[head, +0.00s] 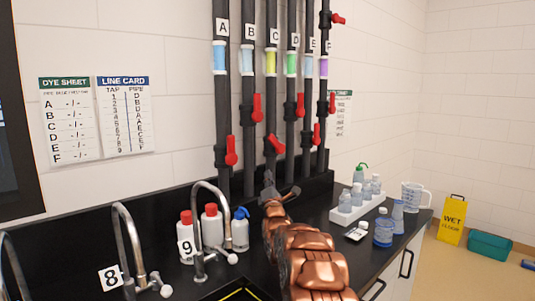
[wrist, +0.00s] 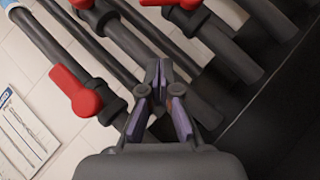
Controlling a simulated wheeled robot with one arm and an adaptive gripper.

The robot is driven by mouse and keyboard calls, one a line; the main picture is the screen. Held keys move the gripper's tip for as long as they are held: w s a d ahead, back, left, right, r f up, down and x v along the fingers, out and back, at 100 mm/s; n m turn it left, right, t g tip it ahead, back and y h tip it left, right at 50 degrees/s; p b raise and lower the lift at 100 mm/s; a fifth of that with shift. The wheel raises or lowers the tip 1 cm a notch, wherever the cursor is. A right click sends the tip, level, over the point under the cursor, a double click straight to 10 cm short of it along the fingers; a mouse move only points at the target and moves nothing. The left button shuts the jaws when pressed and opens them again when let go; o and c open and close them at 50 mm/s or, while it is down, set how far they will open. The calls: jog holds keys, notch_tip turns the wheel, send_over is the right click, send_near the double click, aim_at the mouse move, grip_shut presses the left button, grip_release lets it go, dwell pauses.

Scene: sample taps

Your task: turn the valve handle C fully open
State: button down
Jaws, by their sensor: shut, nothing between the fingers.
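Valve handle C (head: 275,143) is red and sits low on the black pipe C (head: 271,95), which has a yellow-green band. The handle is tilted, slanting down to the right from the pipe. My gripper (head: 269,178) is below it, in front of the lower pipes, apart from the handle. In the wrist view my gripper (wrist: 160,72) has its fingers together with nothing between them.
Red handles A (head: 231,151), B (head: 257,107), D (head: 300,105) and E (head: 317,133) flank C closely. Below stand a sink tap (head: 225,215), bottles (head: 210,222) and a white bottle rack (head: 357,207). The counter right of my arm has some free room.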

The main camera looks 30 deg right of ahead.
aim_at(276, 144)
jog(key=shift+w+r, duration=0.1)
dwell(0.3)
jog(key=shift+s+d+r+p+x, duration=0.3)
jog(key=shift+p+x, duration=0.55)
jog(key=shift+x, duration=1.25)
jog(key=shift+s+d+r+p+x, duration=0.25)
jog(key=shift+p+x, duration=0.65)
jog(key=shift+x, duration=1.2)
jog(key=shift+s+d+r+p+x, duration=0.25)
jog(key=shift+p+x, duration=0.6)
jog(key=shift+x, duration=1.25)
jog(key=shift+d+f, duration=0.1)
jog(key=shift+d, duration=0.05)
jog(key=shift+b, duration=0.6)
